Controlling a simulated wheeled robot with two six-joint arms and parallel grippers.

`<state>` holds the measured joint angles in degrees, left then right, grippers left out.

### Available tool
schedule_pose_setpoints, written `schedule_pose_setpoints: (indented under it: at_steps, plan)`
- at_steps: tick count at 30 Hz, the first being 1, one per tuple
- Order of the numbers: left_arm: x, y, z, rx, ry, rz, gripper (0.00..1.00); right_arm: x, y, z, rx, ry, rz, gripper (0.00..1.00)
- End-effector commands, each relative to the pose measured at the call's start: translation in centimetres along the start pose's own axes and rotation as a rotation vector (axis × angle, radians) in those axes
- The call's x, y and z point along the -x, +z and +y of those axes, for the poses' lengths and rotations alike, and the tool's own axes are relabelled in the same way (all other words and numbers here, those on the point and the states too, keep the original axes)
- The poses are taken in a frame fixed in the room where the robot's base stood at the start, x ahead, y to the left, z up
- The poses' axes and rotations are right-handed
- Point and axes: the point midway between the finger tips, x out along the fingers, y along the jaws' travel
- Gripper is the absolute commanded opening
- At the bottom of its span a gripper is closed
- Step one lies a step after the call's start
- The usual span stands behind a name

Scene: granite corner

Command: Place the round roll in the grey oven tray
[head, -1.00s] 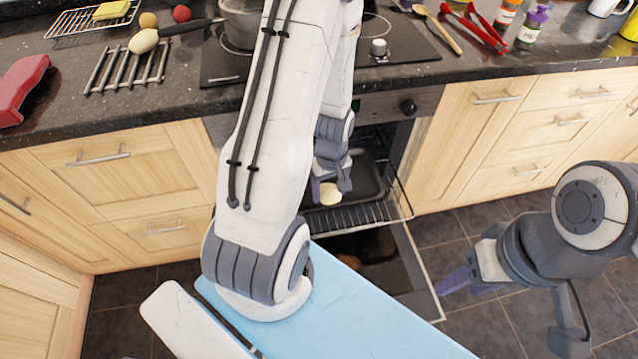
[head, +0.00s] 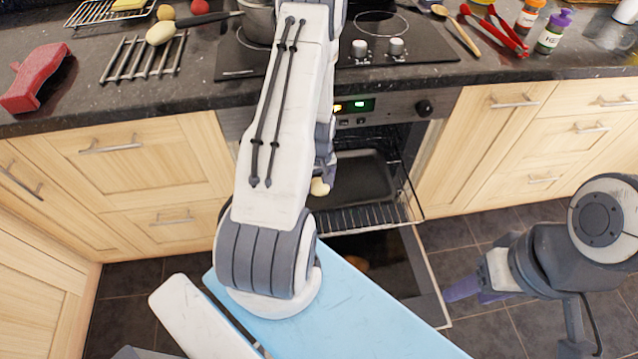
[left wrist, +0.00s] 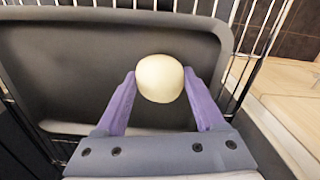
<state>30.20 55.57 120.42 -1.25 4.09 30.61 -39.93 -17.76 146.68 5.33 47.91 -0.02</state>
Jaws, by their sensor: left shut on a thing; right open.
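The round roll (left wrist: 160,78) is pale cream and sits between the purple fingers of my left gripper (left wrist: 159,76). My left gripper is shut on it. In the head view the roll (head: 320,187) shows just below the left gripper (head: 323,168), partly hidden by my left arm. The grey oven tray (left wrist: 70,60) lies on a wire rack in the open oven; it also shows in the head view (head: 366,178). In the wrist view the roll overlaps the tray's right part; its height above it is unclear. My right gripper (head: 463,291) is open and empty, at lower right.
The oven door (head: 385,270) hangs open below the rack (head: 365,217). The granite counter holds a hob (head: 400,55), a red stapler-like object (head: 38,75), a metal trivet (head: 140,60), a red-handled tool (head: 495,32) and bottles (head: 553,32). Wooden drawers flank the oven.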

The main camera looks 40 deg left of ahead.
Motion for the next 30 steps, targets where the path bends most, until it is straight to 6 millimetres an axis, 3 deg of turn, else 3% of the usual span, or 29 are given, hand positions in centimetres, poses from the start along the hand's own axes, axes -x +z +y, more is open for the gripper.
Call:
schedule_pose_setpoints:
  at_steps: [8, 9, 11, 21, 30]
  plan:
    - [-0.3, 0.0, 0.0, 0.000, 0.000, 0.000, 0.16, -0.3, 0.0, 0.0, 0.000, 0.000, 0.000, 0.50]
    - [-0.2, 0.0, 0.0, 0.000, 0.000, 0.001, 0.82, -0.2, 0.0, 0.0, 0.000, 0.000, 0.000, 0.50]
    - [-0.2, 0.0, 0.0, 0.000, 0.000, 0.001, 1.00, -0.2, 0.0, 0.0, 0.000, 0.000, 0.000, 0.50]
    - [0.6, -0.1, 0.1, 0.000, 0.001, 0.002, 1.00, 0.1, 0.0, 0.0, 0.000, 0.000, 0.000, 0.50]
    - [6.5, -0.1, 0.1, 0.000, 0.003, 0.005, 1.00, 0.9, -0.1, -0.1, 0.000, 0.000, 0.000, 0.50]
